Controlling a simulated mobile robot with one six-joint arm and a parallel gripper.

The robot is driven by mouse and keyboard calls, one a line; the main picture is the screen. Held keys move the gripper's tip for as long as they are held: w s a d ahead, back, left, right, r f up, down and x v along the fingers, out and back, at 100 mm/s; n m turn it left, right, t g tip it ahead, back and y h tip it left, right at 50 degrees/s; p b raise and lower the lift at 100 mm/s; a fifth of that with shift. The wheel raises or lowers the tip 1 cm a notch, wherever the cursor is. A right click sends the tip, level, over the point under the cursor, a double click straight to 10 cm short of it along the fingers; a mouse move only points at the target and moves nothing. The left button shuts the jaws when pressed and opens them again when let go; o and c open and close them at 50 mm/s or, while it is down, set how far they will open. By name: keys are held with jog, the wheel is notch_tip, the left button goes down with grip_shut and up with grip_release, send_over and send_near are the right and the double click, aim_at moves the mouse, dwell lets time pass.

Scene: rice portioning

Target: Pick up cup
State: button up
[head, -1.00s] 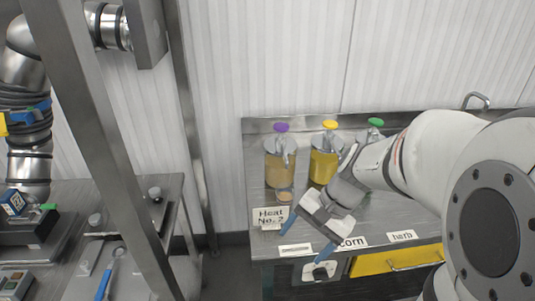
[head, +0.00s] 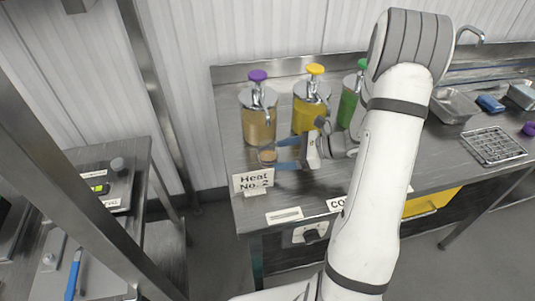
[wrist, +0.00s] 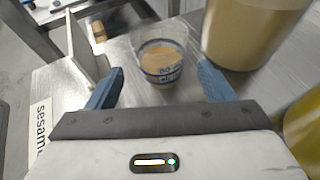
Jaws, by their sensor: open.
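A small clear cup (wrist: 160,62) with blue markings and tan contents stands on the steel counter in the wrist view. In the head view the cup (head: 267,155) is in front of the purple-topped dispenser. My gripper (wrist: 157,82) is open, with one blue finger on either side of the cup's near part. In the head view my gripper (head: 285,153) points left at the cup, low over the counter. I cannot tell whether the fingers touch it.
Dispensers with purple (head: 258,120), yellow (head: 309,112) and green (head: 349,108) tops stand behind. A "Heat No. 2" sign (head: 253,181) stands close to the cup at the front. A wire rack (head: 494,146) and steel tray (head: 455,105) lie to the right.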

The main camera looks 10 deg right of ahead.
aim_at(259, 149)
jog(key=p+x, duration=0.1)
jog(key=x, duration=0.4)
jog(key=shift+w+a+f, duration=0.15)
jog(key=shift+f, duration=0.05)
jog(key=shift+c, duration=0.2)
jog(key=c, duration=1.1)
jog(key=shift+r, duration=0.15)
jog(key=shift+c, duration=0.2)
jog(key=shift+r+b, duration=0.3)
jog(key=shift+r, duration=1.4)
jog(key=s+d+b, duration=0.1)
jog(key=s+d, duration=0.1)
jog(key=d, duration=0.3)
jog(key=s+d+b, duration=0.1)
jog(key=s+d, duration=0.1)
jog(key=d, duration=0.3)
jog(key=s+d+b, duration=0.1)
jog(key=s+d, duration=0.1)
jog(key=d, duration=0.4)
jog(key=shift+s+f, duration=0.1)
jog(key=shift+s, duration=0.2)
jog(key=shift+d, duration=0.1)
